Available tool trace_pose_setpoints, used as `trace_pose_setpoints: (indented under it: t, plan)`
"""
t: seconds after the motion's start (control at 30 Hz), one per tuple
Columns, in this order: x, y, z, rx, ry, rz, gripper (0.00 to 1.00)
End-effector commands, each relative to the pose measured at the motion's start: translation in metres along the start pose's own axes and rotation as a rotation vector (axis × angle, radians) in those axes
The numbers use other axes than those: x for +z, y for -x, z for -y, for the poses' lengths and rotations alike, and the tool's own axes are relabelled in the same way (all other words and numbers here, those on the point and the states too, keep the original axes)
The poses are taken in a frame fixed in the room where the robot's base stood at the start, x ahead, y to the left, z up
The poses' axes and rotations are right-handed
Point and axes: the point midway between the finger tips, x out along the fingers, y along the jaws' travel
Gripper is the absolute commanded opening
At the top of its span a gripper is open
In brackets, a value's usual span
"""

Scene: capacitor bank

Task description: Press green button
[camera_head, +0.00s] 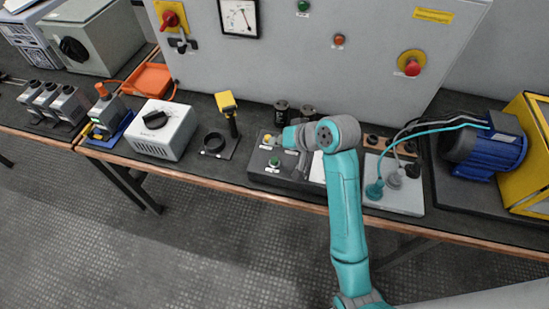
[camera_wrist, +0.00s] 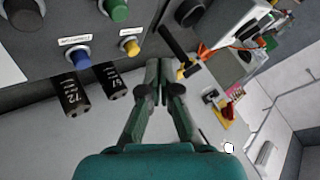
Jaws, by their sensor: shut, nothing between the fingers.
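A dark control box (camera_head: 262,177) stands on the bench. A green button (camera_head: 273,162) is on its top near the front, with a yellow button (camera_head: 267,139) behind it. In the wrist view, the green button (camera_wrist: 118,10) is at the top edge, beyond the yellow button (camera_wrist: 130,47) and a blue button (camera_wrist: 78,57). My gripper (camera_wrist: 160,68) is shut and empty. Its fingertips appear beside the box, to the right of the yellow button and apart from the green one. In the head view, my gripper (camera_head: 290,137) is over the back of the box and hides part of it.
Two black cylinders (camera_head: 281,110) stand behind the box and show close in the wrist view (camera_wrist: 71,95). The panel (camera_head: 270,75) behind carries another green button (camera_head: 303,6) and a red stop (camera_head: 412,67).

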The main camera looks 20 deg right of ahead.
Motion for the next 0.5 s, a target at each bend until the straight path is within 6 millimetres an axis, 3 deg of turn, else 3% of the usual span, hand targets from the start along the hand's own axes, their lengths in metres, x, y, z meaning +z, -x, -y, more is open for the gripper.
trace_pose_setpoints:
  t: [0.5]
  plan:
    - [0.025, -0.035, -0.025, 0.0, 0.0, 0.0, 0.0]
